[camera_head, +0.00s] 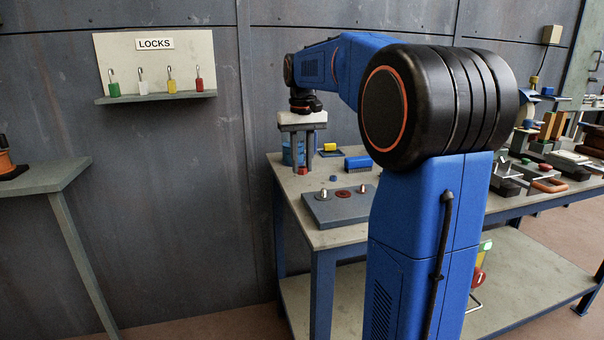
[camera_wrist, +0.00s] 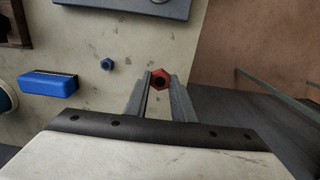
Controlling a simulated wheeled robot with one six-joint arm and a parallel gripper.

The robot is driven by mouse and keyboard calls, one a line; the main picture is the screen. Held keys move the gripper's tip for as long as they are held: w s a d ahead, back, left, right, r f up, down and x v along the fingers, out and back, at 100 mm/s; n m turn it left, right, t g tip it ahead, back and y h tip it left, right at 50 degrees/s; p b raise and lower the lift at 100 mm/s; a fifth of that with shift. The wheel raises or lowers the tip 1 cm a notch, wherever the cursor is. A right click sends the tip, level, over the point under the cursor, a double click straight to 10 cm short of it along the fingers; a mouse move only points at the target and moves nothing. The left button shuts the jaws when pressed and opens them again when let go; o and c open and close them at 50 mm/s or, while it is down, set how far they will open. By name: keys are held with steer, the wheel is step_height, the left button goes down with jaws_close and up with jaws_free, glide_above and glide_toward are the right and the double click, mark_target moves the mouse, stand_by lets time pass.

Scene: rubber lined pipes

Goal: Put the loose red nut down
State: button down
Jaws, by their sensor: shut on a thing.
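The red nut (camera_wrist: 158,84) is a small hexagonal ring between my fingertips. My gripper (camera_wrist: 158,76) is shut on it, one finger on each side. The red nut (camera_head: 303,171) shows at the fingertips, low over the bench top. I cannot tell whether it touches the surface.
A grey plate with upright pegs (camera_head: 340,207) and a red ring (camera_head: 343,194) lies nearby. The bench edge is close on the right in the wrist view.

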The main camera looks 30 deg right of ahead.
mark_target(302, 184)
steer(key=shift+f, duration=1.65)
steer(key=shift+f, duration=0.1)
steer(key=c, duration=1.5)
jaws_free()
step_height(302, 184, up, 12)
steer(key=shift+r, duration=0.15)
